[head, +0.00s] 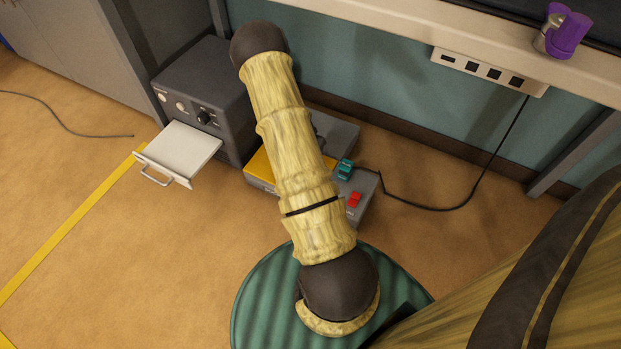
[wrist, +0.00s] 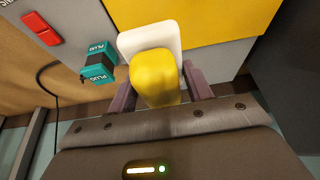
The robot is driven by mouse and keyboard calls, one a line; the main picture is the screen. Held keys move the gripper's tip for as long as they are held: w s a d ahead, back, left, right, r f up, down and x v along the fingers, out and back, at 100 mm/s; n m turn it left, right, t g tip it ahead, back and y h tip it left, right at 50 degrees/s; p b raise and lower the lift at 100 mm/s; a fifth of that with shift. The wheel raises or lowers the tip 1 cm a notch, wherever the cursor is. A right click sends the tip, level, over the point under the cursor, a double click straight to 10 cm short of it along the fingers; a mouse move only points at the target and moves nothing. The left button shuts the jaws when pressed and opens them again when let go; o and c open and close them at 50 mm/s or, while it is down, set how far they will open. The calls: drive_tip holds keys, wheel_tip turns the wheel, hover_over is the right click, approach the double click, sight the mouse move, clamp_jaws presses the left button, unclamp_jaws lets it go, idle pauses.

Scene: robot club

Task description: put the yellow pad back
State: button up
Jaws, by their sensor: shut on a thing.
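The yellow pad (wrist: 157,80) is a rounded yellow block in the middle of the wrist view, between the two mauve fingers of my gripper (wrist: 158,84). My gripper is shut on it. A white plate (wrist: 135,38) shows just beyond the pad; I cannot tell whether the two are joined. Beyond them is a grey unit (wrist: 95,20) with a flat yellow panel (wrist: 215,18). In the head view my arm covers the gripper and the pad; part of the yellow panel (head: 261,167) shows to the left of the arm.
A teal plug (wrist: 95,66) and a red switch (wrist: 43,28) are on the grey unit, left of the pad. A black cord (head: 430,208) runs from there to a power strip (head: 488,72). A dark box (head: 200,95) with a pulled-out drawer (head: 183,150) stands left.

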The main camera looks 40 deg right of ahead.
drive_tip(key=shift+f, duration=0.1)
wheel_tip(320, 180, down, 6)
drive_tip(key=b, duration=0.4)
drive_tip(key=shift+f, duration=0.1)
drive_tip(key=shift+f, duration=0.1)
drive_tip(key=shift+f+b, duration=1.25)
drive_tip(key=shift+f, duration=0.5)
drive_tip(key=shift+f, duration=0.2)
drive_tip(key=o, duration=1)
drive_tip(key=shift+r, duration=0.1)
